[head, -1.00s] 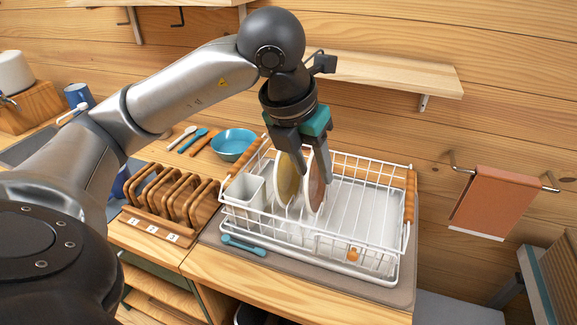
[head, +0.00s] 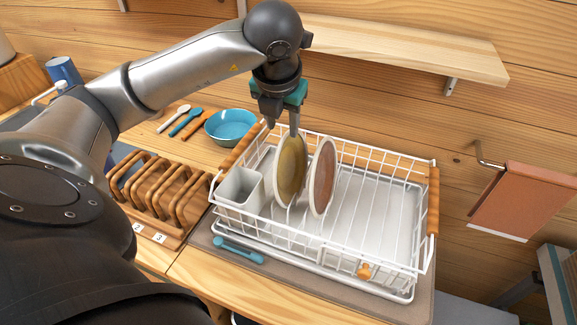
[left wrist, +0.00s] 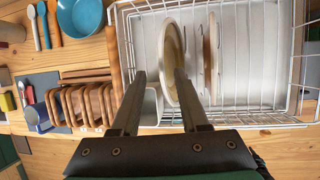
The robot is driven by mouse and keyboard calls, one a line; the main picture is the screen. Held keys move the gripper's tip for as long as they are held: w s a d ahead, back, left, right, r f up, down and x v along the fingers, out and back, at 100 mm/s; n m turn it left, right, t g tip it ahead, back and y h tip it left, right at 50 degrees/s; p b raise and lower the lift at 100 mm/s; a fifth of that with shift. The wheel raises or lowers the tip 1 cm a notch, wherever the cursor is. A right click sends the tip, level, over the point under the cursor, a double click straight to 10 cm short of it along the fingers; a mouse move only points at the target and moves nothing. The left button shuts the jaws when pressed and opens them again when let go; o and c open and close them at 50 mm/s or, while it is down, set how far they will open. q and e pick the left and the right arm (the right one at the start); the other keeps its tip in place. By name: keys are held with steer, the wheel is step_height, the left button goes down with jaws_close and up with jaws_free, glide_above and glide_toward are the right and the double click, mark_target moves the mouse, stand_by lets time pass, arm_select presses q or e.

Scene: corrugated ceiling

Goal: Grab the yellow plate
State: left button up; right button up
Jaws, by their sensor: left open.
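The yellow plate (head: 291,172) stands on edge in the white wire dish rack (head: 380,235), near its left side. A second plate, brownish with a pale rim (head: 322,178), stands just to its right. My left gripper (head: 281,120) is open and points down at the yellow plate's upper edge. In the left wrist view, its fingertips (left wrist: 160,74) straddle the left edge of the yellow plate (left wrist: 170,48), and the right finger overlaps the plate's face. No grip on the plate shows. My right gripper is not in view.
A grey utensil cup (head: 238,190) stands in the rack's left end. Left of the rack are a wooden slotted holder (head: 165,190) and a blue bowl (head: 230,125). A wooden shelf (head: 400,50) hangs behind. The rack's right half is mostly empty.

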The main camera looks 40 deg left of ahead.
mark_target(285, 137)
arm_select(q)
steer(key=shift+x, duration=3.15)
steer(key=shift+w, duration=0.15)
steer(key=shift+c, duration=0.2)
steer(key=shift+r, duration=0.1)
jaws_close()
